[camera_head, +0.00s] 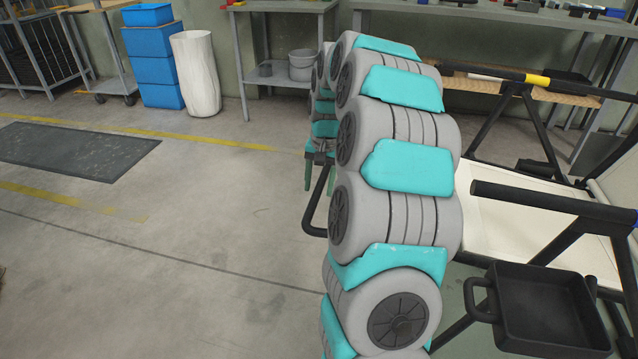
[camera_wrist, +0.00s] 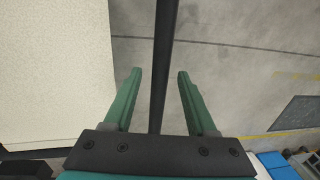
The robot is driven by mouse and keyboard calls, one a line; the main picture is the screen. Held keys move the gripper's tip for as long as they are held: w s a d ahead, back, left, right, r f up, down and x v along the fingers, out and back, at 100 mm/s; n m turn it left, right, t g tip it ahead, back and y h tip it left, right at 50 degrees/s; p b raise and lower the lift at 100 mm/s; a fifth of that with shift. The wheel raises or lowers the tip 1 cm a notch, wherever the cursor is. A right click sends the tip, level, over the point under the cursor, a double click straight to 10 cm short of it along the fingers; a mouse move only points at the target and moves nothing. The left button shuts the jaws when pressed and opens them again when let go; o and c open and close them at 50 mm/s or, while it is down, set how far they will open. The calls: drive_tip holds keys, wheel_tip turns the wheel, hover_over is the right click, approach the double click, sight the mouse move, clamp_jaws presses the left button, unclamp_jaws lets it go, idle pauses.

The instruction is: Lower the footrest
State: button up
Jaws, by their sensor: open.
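The lounger has a cream panel (camera_head: 500,225) and a black frame, partly hidden behind my arm in the head view. A black bent bar (camera_head: 308,216) sticks out left of my arm, on the side where the footrest may be; I cannot tell the footrest apart from the rest. My gripper (camera_head: 319,186) points down at this bar with its green fingers apart. In the wrist view, the dark bar (camera_wrist: 166,45) runs between the open fingers (camera_wrist: 160,76), with gaps on both sides. A cream panel (camera_wrist: 55,70) lies left of the fingers.
A black tray with a handle (camera_head: 545,308) and black armrests (camera_head: 550,200) are at the right. Blue bins (camera_head: 155,70), a white container (camera_head: 196,72) and workbenches (camera_head: 280,8) stand behind. A dark mat (camera_head: 75,150) lies left. The floor between is clear.

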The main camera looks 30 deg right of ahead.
clamp_jaws()
idle(0.5)
idle(0.9)
